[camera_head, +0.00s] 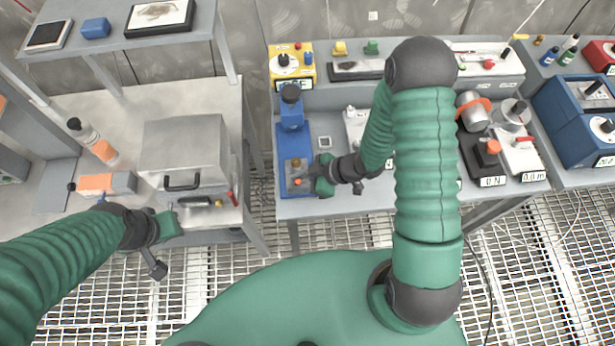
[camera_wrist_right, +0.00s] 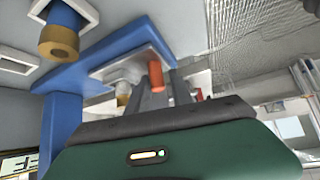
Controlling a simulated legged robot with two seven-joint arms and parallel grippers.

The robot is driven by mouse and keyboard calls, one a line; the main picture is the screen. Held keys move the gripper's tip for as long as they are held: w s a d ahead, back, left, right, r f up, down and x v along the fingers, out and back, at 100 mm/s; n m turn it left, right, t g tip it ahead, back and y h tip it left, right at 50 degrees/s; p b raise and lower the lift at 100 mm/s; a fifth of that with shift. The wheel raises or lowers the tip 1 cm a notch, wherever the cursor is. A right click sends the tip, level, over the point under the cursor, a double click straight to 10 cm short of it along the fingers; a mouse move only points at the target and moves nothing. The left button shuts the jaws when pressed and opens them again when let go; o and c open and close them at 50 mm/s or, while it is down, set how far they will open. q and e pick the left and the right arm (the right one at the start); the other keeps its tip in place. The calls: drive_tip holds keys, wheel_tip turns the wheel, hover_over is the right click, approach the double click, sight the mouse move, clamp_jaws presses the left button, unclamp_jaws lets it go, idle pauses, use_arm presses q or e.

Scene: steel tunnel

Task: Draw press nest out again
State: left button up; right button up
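The blue press (camera_head: 292,139) stands at the left end of the bench, with a dark knob on top. In the wrist view its blue ram (camera_wrist_right: 62,35) with a brass-coloured tip sits left of the nest. The nest is a light plate (camera_wrist_right: 103,72) near the front of the press, clear of the ram. It carries a small pale and brass part (camera_wrist_right: 123,90) and an orange peg (camera_wrist_right: 155,74). My right gripper (camera_wrist_right: 168,92) has its fingers at the orange peg; whether they clamp it I cannot tell. My left gripper (camera_head: 178,216) is by the grey box; its fingers are unclear.
A grey box (camera_head: 185,150) with a dark handle stands on the left table. A yellow box (camera_head: 291,66) is behind the press. A pale fixture (camera_head: 355,122) stands right of it, and blue instruments (camera_head: 580,115) at the far right. The grating floor is clear.

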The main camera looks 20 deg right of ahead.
drive_tip(key=p+v, duration=0.2)
drive_tip(key=v, duration=1.4)
drive_tip(key=shift+s+r+p, duration=0.15)
drive_tip(key=shift+p, duration=0.25)
drive_tip(key=shift+d, duration=0.1)
drive_tip(key=w+d+r+m+t+h, duration=0.2)
drive_tip(key=w+d+r+m+h, duration=0.25)
drive_tip(key=w+m+h, duration=0.3)
drive_tip(key=s+a+r+m+g, duration=0.1)
drive_tip(key=s+a+m+g, duration=0.3)
drive_tip(key=s+a, duration=0.3)
drive_tip(key=shift+s+r, duration=0.3)
drive_tip(key=shift+s, duration=0.65)
drive_tip(key=shift+a, duration=0.35)
